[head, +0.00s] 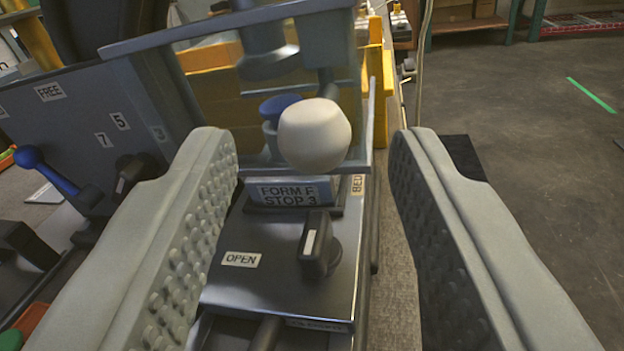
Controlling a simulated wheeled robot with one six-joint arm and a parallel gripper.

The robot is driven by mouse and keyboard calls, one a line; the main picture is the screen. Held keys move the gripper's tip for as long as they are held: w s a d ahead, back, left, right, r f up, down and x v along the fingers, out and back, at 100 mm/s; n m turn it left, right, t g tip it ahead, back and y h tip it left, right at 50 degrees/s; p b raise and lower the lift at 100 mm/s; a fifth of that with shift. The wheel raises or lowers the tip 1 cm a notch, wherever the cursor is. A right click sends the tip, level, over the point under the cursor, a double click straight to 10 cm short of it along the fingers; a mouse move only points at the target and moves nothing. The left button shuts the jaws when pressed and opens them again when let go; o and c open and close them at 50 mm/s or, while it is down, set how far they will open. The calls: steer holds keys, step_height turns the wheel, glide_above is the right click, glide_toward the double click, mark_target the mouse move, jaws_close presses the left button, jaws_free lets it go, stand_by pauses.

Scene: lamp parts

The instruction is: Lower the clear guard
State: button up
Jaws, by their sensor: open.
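A see-through panel with a grey-blue frame, which looks like the clear guard (363,120), stands on the machine ahead of me; yellow parts show through it. Its clear edges are hard to make out, and I cannot tell its exact height setting. My gripper (313,142) is open, with one studded finger on each side of the knob in the picture. Gaps show on both sides, and neither finger touches the knob.
A black switch (318,246) sits on the machine's front deck beside an "OPEN" label (240,259). A blue-knobbed lever (46,171) is at left, by a grey panel (75,115). Yellow bins (215,100) stand behind. Open floor (520,110) lies at right.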

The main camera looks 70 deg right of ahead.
steer(key=v, duration=1.3)
steer(key=shift+a, duration=0.25)
steer(key=shift+s+r, duration=0.1)
jaws_close()
steer(key=w+d+r+g+y, duration=0.2)
steer(key=w+d+r+y, duration=0.1)
steer(key=r, duration=0.4)
steer(key=w+d+r+g+y, duration=0.2)
steer(key=d+r+g+y, duration=0.15)
steer(key=r, duration=0.25)
glide_toward(321, 95)
steer(key=d+r, duration=0.2)
steer(key=d, duration=0.1)
steer(key=shift+t, duration=0.45)
steer(key=shift+s+d+f, duration=0.1)
steer(key=shift+s+f, duration=0.1)
steer(key=shift+f, duration=0.85)
steer(key=shift+s+d+f, duration=0.1)
steer(key=shift+s+f, duration=0.1)
steer(key=shift+f, duration=0.85)
